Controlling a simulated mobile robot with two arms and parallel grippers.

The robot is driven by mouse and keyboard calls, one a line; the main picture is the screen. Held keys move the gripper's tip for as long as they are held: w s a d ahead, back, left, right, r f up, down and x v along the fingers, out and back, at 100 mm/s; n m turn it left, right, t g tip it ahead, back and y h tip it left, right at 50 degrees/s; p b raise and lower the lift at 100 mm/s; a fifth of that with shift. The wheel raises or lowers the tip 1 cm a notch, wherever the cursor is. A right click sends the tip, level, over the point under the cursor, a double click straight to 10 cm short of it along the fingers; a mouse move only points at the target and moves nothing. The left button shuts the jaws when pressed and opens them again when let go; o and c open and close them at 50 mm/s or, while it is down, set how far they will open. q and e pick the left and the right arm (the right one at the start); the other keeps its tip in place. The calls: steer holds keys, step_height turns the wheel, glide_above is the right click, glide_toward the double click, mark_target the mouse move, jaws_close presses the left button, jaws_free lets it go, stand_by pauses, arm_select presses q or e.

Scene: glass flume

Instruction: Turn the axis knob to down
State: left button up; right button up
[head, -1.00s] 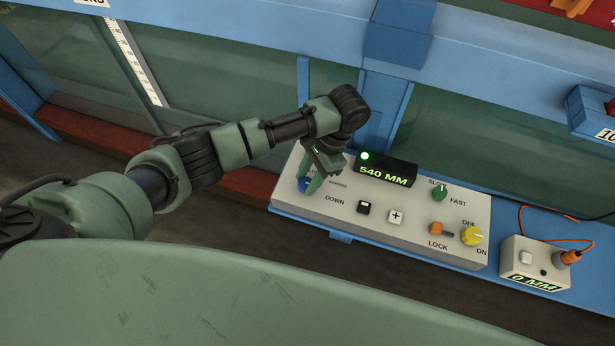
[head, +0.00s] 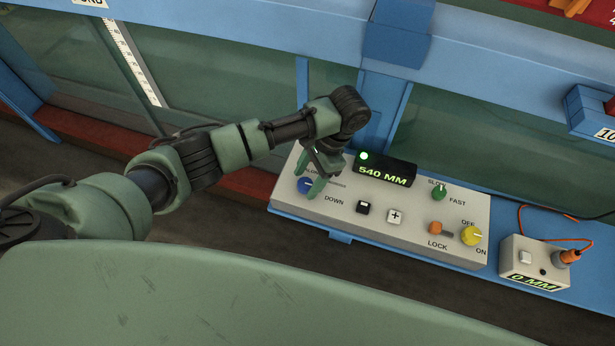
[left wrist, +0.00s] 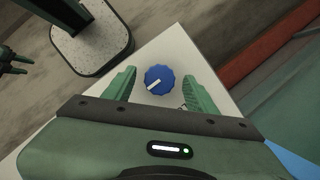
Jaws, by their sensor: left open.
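The blue axis knob (head: 303,185) is at the left end of the grey control panel (head: 455,256), with the printed word DOWN to its right. In the left wrist view the knob (left wrist: 159,80) is round and ribbed, and its white pointer line aims to the lower left. My left gripper (head: 317,184) is open at the knob. In the left wrist view its fingers stand on either side of the knob with a gap on each side. In the head view the fingers hide part of the lettering by the knob.
A small box (head: 535,262) with an orange cable stands to the right. Glass walls rise behind.

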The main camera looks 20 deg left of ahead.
arm_select(q)
steer(key=shift+w+d+r+b, duration=0.2)
steer(key=shift+r+b, duration=0.1)
steer(key=shift+r, duration=0.15)
steer(key=v, duration=0.6)
steer(key=shift+r, duration=0.35)
steer(key=shift+d, duration=0.15)
